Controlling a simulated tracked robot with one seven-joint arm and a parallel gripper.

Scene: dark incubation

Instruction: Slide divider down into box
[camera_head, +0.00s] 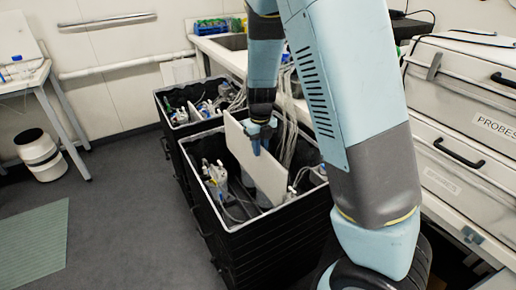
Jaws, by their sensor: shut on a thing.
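The divider (261,168) is a flat white panel. It stands upright, slightly tilted in the picture, inside the near black box (268,255), with its upper left corner above the box's rim. My gripper (257,146) is shut on the divider's top edge, pointing down. The box has a pale rim and holds white bottle-like items and tubing (218,181) on the left of the divider. The divider's lower edge is hidden inside the box, so I cannot tell whether it touches the bottom. My arm hides the box's right corner.
A second black box (187,104) with bottles and tubes stands behind. A sink bench (214,47) is beyond it. A white bin (40,154) and green mat (33,244) lie left; the dark floor between is clear.

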